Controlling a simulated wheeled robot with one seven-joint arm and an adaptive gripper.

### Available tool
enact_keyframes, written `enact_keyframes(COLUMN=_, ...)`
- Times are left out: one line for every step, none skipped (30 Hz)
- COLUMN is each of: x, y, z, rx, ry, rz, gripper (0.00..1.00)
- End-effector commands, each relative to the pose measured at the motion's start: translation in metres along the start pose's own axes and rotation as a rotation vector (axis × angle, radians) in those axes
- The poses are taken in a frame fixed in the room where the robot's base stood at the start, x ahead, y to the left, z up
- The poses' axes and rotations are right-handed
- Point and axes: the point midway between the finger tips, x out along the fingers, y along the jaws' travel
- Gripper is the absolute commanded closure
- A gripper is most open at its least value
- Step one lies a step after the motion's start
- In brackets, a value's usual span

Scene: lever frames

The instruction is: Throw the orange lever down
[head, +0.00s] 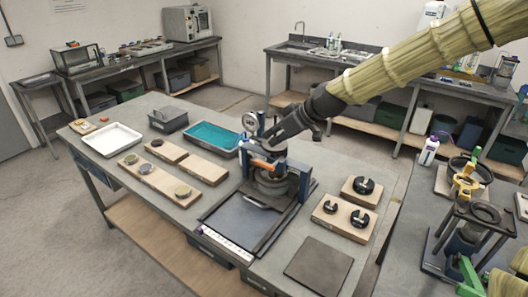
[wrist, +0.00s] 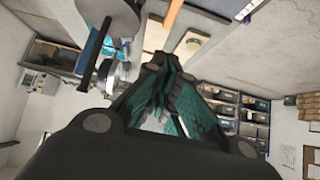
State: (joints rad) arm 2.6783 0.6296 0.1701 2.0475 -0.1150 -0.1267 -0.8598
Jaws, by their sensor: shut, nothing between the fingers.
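The orange lever (head: 262,164) is on a blue-framed press (head: 302,186) in the middle of the table. It lies roughly level in the head view, just below my gripper. My gripper (head: 266,143) is shut and empty, close above the lever; the head view does not show whether they touch. In the wrist view my gripper's fingers (wrist: 160,68) are together, and an orange strip (wrist: 173,18), likely the lever, shows beyond them at the top. The gripper and my arm hide part of the press.
A round gauge (head: 251,120) stands beside the gripper at the press top. A teal-filled tray (head: 212,137) and wooden boards with round pieces (head: 145,168) lie to the left. Boards with black knobs (head: 345,216) lie to the right. Another stand with a yellow part (head: 466,183) is at far right.

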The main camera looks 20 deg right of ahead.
Motion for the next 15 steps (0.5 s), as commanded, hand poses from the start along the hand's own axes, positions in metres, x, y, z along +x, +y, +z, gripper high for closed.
enact_keyframes(x=0.004, y=0.0, z=-0.001, rx=0.001, ry=-0.001, rz=0.0, gripper=1.0)
enact_keyframes(x=0.007, y=0.0, z=-0.001, rx=0.001, ry=-0.001, rz=-0.001, gripper=1.0)
enact_keyframes(x=0.011, y=0.0, z=-0.001, rx=0.001, ry=-0.001, rz=-0.001, gripper=1.0)
enact_keyframes(x=0.013, y=0.0, z=-0.001, rx=0.001, ry=-0.001, rz=-0.001, gripper=1.0)
enact_keyframes(x=0.016, y=0.0, z=-0.001, rx=0.001, ry=-0.001, rz=-0.001, gripper=1.0)
enact_keyframes(x=0.02, y=0.0, z=0.0, rx=0.001, ry=-0.002, rz=-0.001, gripper=1.0)
enact_keyframes(x=0.023, y=0.0, z=0.0, rx=0.001, ry=-0.001, rz=-0.001, gripper=1.0)
enact_keyframes(x=0.025, y=0.0, z=-0.001, rx=0.001, ry=-0.001, rz=0.0, gripper=1.0)
enact_keyframes(x=0.029, y=0.0, z=-0.001, rx=0.0, ry=-0.001, rz=0.0, gripper=1.0)
enact_keyframes(x=0.032, y=0.0, z=-0.001, rx=0.0, ry=-0.001, rz=0.0, gripper=1.0)
enact_keyframes(x=0.035, y=0.0, z=-0.001, rx=-0.001, ry=-0.001, rz=0.0, gripper=1.0)
enact_keyframes(x=0.039, y=0.0, z=-0.001, rx=-0.001, ry=-0.001, rz=-0.001, gripper=1.0)
enact_keyframes(x=0.042, y=0.0, z=-0.001, rx=-0.001, ry=-0.002, rz=-0.001, gripper=1.0)
enact_keyframes(x=0.044, y=0.0, z=-0.001, rx=-0.001, ry=-0.001, rz=0.0, gripper=1.0)
enact_keyframes(x=0.048, y=0.0, z=-0.001, rx=0.0, ry=-0.001, rz=0.0, gripper=1.0)
